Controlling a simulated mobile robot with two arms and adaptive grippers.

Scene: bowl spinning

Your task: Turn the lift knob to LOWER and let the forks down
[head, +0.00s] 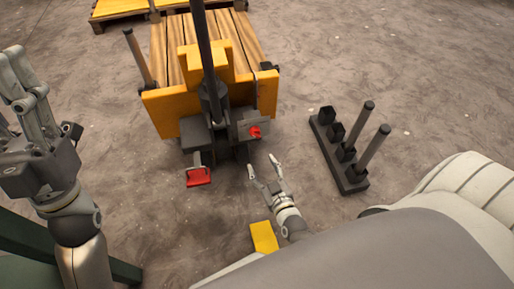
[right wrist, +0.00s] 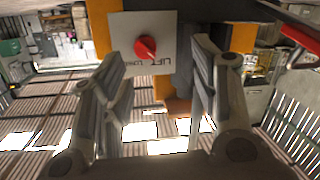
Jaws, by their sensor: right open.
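The red lift knob (head: 255,132) sits on a grey plate at the right of the yellow pallet truck's (head: 170,113) near end. In the right wrist view the knob (right wrist: 146,47) is on a pale plate (right wrist: 122,27) with upside-down lettering. "LIFT" is partly readable, and other letters are partly covered by a finger. The knob's exact setting is unclear. My right gripper (head: 262,162) is open and empty, a little short of the knob. In its wrist view the knob lies ahead between the fingers (right wrist: 160,52). My left gripper (head: 22,105) is at the left edge, partly cut off. The forks are hidden.
A slatted wooden load (head: 218,40) lies on the truck, behind its dark upright handle (head: 205,45). A red pedal (head: 198,177) hangs below. A black rack with posts (head: 350,180) stands right on the floor. Floor between rack and truck is clear.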

